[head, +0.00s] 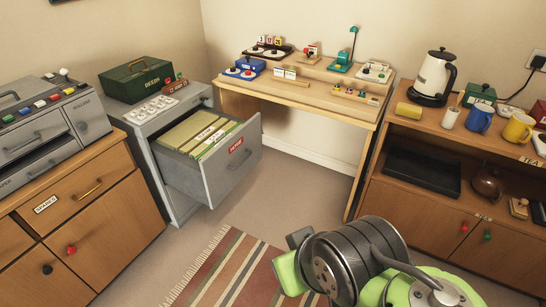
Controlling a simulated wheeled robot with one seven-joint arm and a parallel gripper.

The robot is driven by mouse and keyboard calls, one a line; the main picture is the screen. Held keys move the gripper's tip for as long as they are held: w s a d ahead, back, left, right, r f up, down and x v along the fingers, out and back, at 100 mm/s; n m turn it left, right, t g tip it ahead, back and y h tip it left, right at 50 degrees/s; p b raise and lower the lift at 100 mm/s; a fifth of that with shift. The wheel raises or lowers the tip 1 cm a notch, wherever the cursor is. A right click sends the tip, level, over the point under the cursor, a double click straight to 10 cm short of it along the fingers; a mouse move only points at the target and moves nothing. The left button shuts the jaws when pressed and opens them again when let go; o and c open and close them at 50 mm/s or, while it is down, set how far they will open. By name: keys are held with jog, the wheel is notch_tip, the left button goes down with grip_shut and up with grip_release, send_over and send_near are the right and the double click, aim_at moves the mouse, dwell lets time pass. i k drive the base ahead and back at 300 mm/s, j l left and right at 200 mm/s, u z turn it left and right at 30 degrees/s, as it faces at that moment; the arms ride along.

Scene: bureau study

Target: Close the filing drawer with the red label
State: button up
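The filing drawer (217,178) is grey metal with a red label (236,144) on the upper part of its front and a pull handle (239,160) below it. It stands far out of the grey cabinet (176,199), and its front faces right toward the open floor. Hanging files (200,133) with yellow-green folders fill it. My arm (355,258), dark grey and green, is at the bottom centre, in front of and to the right of the drawer and apart from it. Its fingers cannot be made out, so I cannot tell whether my gripper is open or shut.
A striped rug (225,266) lies on the floor before the drawer. A wooden desk (300,92) stands behind it, with one leg near the open drawer. A wooden cabinet (95,240) is at left, and a shelf unit (400,195) at right. Bare floor (290,190) lies between.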

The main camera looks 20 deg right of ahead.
aim_at(175, 148)
jog(key=z, duration=0.25)
jog(key=i+l+u, duration=0.1)
jog(key=i+u, duration=0.35)
jog(key=i+l+u, duration=0.25)
jog(key=i+u, duration=0.2)
jog(key=i+l+u, duration=0.45)
